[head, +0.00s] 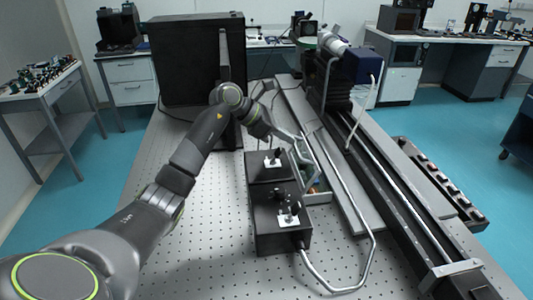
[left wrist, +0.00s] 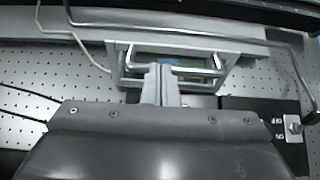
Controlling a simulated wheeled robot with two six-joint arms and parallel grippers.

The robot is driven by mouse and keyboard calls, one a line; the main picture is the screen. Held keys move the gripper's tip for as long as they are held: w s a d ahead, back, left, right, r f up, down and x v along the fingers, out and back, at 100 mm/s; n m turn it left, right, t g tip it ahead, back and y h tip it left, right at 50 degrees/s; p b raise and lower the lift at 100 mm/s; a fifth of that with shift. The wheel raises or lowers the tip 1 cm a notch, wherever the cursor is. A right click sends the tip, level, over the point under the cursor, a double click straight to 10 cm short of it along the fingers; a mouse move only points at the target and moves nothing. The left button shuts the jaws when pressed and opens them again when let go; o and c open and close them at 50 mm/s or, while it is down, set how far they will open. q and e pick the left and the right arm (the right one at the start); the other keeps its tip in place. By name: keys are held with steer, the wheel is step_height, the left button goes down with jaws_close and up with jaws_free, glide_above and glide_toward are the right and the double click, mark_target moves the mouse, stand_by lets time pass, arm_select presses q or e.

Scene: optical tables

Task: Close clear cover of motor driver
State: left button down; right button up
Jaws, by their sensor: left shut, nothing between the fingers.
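The motor driver (head: 316,190) is a small pale-framed box with green and coloured parts inside, right of the black boxes in the head view. A thin pale-edged clear cover (head: 298,158) seems to stand tilted at its left side; its exact angle is hard to tell. My left gripper (head: 296,137) is shut and empty, close to the cover's upper edge. In the left wrist view the shut fingers (left wrist: 160,70) lie in front of the motor driver's frame (left wrist: 112,52) and a metal bar. I cannot tell whether they touch the cover. My right gripper is out of view.
Two black boxes with switches (head: 268,222) stand left of the driver. A bent metal tube or cable (head: 352,190) loops around its right side. A long black rail (head: 400,215) runs farther right. The perforated tabletop (head: 190,245) is clear at left.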

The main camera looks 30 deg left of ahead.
arm_select(q)
steer(key=w+d+b, duration=0.2)
steer(key=d+b, duration=0.1)
steer(key=w+d+b, duration=0.2)
steer(key=shift+d+f, duration=0.2)
steer(key=shift+f, duration=0.2)
steer(key=shift+w+d+f+b, duration=0.1)
steer(key=shift+w+d+b, duration=0.3)
steer(key=shift+w+d, duration=0.05)
stand_by(0.8)
